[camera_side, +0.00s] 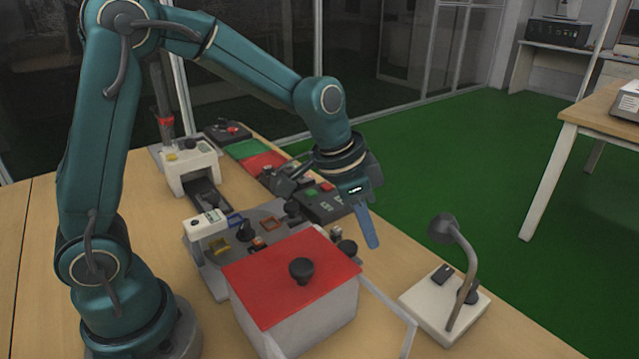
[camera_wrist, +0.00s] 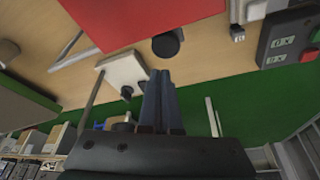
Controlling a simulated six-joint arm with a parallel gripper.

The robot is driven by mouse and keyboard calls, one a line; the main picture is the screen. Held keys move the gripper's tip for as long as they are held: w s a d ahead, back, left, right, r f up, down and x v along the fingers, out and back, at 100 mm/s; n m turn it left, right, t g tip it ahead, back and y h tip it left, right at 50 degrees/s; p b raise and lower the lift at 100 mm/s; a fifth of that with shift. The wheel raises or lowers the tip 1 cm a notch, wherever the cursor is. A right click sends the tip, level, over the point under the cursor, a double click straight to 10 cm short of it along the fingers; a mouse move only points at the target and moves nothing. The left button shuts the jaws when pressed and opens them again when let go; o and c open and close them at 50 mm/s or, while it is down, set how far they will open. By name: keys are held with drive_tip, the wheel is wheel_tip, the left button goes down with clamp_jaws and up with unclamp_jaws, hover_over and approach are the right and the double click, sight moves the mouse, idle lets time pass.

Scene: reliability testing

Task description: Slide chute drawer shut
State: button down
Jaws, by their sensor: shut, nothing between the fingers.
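A white box with a red lid (camera_side: 290,275) and a black knob on top stands at the table's front. The red lid (camera_wrist: 125,18) is also at the top of the wrist view. A thin pale frame (camera_side: 392,312) projects from the box's right side. A small white machine (camera_side: 190,168) at the back left has a dark tray or chute (camera_side: 204,196) extending from its front. I cannot tell which of these is the chute drawer. My gripper (camera_side: 372,240) is shut and empty, pointing down, right of the box's back corner. Its blue fingers (camera_wrist: 160,78) are together in the wrist view.
A white-based stand with a bent post (camera_side: 445,302) is at right. A dark button panel (camera_side: 322,203) lies behind my gripper. A grey plate with small coloured fixtures (camera_side: 262,222) and a black knob (camera_side: 346,249) are behind the box. Bare table lies at left.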

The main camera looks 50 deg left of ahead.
drive_tip(key=s+a+r+t, duration=0.1)
drive_tip(key=s+r, duration=0.3)
drive_tip(key=r, duration=0.9)
drive_tip(key=s+a+f+n, duration=0.1)
drive_tip(key=s+f, duration=0.1)
drive_tip(key=s, duration=0.2)
drive_tip(key=s+a+f+n+y, duration=0.1)
drive_tip(key=s+f+n, duration=0.1)
drive_tip(key=s, duration=0.2)
drive_tip(key=s+a+f+n+t, duration=0.1)
drive_tip(key=s+f+n, duration=0.1)
drive_tip(key=s, duration=0.3)
drive_tip(key=shift+a+f+y, duration=0.3)
drive_tip(key=shift+f+y, duration=0.1)
drive_tip(key=shift+w, duration=0.1)
